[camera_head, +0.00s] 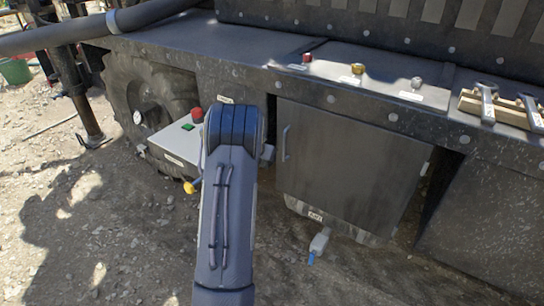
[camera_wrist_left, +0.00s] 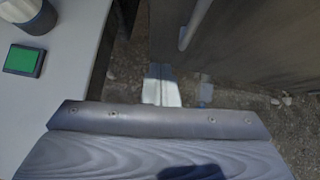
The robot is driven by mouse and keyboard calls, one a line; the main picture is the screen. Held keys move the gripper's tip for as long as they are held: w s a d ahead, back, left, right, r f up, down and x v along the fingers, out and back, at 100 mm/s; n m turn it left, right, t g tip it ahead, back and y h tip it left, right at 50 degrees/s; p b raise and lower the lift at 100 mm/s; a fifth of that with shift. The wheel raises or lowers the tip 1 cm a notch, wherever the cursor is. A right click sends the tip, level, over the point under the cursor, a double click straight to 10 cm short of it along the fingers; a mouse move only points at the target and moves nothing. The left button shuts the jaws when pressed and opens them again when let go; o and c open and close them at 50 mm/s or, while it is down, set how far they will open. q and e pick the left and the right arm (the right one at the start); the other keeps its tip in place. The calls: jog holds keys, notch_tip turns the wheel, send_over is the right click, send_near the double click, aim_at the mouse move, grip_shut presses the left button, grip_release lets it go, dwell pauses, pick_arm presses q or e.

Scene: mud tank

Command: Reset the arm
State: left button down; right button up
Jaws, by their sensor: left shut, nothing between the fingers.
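My left arm (camera_head: 228,210) rises through the middle of the head view, in front of the gap between a grey control box (camera_head: 178,140) and a closed cabinet door (camera_head: 345,160). The arm hides most of its own gripper there. In the left wrist view the left gripper (camera_wrist_left: 161,86) shows as pale fingers, shut and empty. The box's green button (camera_wrist_left: 25,60) is to its left and the door's handle (camera_wrist_left: 194,24) is above right. The fingers look apart from both. My right gripper is not in view.
The box also carries a red knob (camera_head: 197,114). A large tyre (camera_head: 150,92) stands behind it. A metal ledge (camera_head: 240,48) runs above the cabinet, with wrenches (camera_head: 487,103) on its right. A small blue-tipped fitting (camera_head: 319,243) hangs below the door. Open dirt ground lies at left.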

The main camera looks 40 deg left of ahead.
pick_arm(q)
jog(key=s+d+r+n+t+y+p, duration=0.1)
jog(key=s+d+r+n, duration=0.2)
jog(key=r+n, duration=0.45)
jog(key=s+d+r+n+t+y+p, duration=0.1)
jog(key=s+d+r+n+y, duration=0.15)
jog(key=r+n, duration=0.5)
jog(key=s+d+r+n+g+h+p, duration=0.1)
jog(key=s+d+n+g+h, duration=0.1)
jog(key=s+d+n+h, duration=0.3)
jog(key=s+d+r+n+g+h+p, duration=0.1)
jog(key=s+d+n+h, duration=0.4)
jog(key=s+d+n, duration=0.9)
jog(key=s+d+g, duration=0.1)
jog(key=s+d, duration=0.2)
jog(key=d, duration=0.4)
jog(key=s+d, duration=0.3)
jog(key=d, duration=0.4)
jog(key=shift+s+g+p, duration=0.3)
jog(key=shift+g+p, duration=0.1)
jog(key=shift+d, duration=0.1)
